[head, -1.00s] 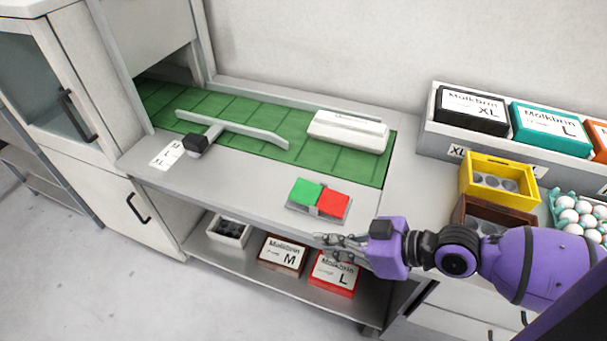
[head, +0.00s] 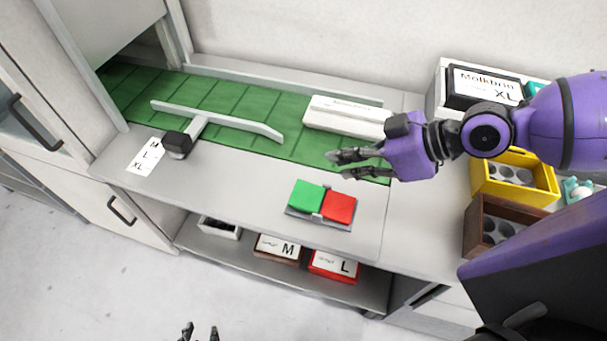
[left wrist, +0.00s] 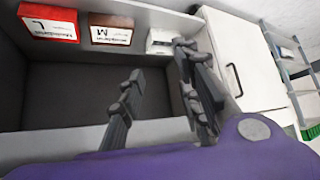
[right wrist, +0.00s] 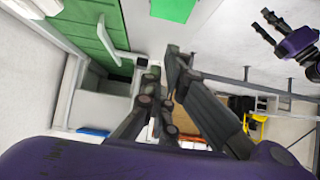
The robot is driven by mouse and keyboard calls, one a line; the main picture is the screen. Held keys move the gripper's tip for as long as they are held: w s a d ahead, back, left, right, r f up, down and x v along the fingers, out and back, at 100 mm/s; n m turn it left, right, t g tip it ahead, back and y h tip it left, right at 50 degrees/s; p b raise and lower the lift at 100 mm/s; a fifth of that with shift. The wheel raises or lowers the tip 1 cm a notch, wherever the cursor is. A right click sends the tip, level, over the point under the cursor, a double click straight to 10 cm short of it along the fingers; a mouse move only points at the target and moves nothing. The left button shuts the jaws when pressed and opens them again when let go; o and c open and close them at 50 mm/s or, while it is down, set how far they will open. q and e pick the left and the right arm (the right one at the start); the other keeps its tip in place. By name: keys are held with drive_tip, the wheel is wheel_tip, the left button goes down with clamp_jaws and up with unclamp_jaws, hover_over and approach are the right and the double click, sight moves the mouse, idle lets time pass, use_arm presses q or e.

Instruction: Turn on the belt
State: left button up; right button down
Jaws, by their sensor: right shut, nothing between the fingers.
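The green conveyor belt (head: 235,105) runs along the back of the counter. A control box with a green button (head: 306,196) and a red button (head: 339,208) sits near the counter's front edge. My right gripper (head: 332,164) is shut and empty, raised above the counter behind and slightly right of the green button, apart from it. In the right wrist view the belt (right wrist: 88,28) shows at upper left. My left gripper (head: 200,333) shows only its fingertips at the bottom of the head view. Its fingers are apart and empty in the left wrist view (left wrist: 158,62).
A grey diverter arm (head: 225,122) crosses the belt, and a white box-like housing (head: 345,116) stands over its right part. Brown (head: 278,249) and red (head: 334,266) boxes sit on the shelf below. Yellow (head: 545,178) and brown (head: 477,232) crates stand at right.

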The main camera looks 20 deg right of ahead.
sight(305, 192)
use_arm(q)
drive_tip(key=shift+a+f, duration=0.1)
drive_tip(key=shift+a, duration=0.1)
